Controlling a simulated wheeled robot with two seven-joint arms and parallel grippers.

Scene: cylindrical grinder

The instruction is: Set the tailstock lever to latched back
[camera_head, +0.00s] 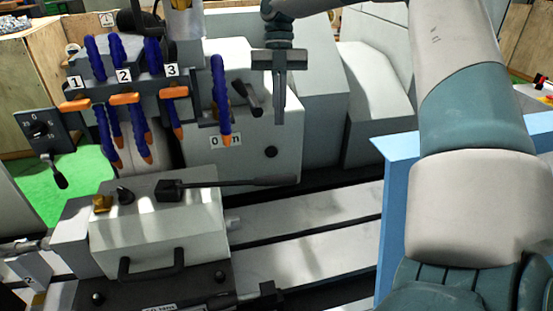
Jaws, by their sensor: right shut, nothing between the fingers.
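The tailstock (150,240) is a pale grey block at the lower left. Its lever (230,184) has a black square hub on top of the block, and a long dark arm lies nearly level, reaching to the right past the block. My right gripper (279,120) points down above and behind the lever's free end in the picture, with a visible gap between them. Its fingers are together and empty. My left gripper is not in view.
Blue and orange coolant hoses (122,98) with labels 1, 2 and 3 hang at the upper left. A grey housing (250,145) with a small black lever stands behind. A dial box (40,130) is at far left. A blue panel (395,200) stands beside my right arm.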

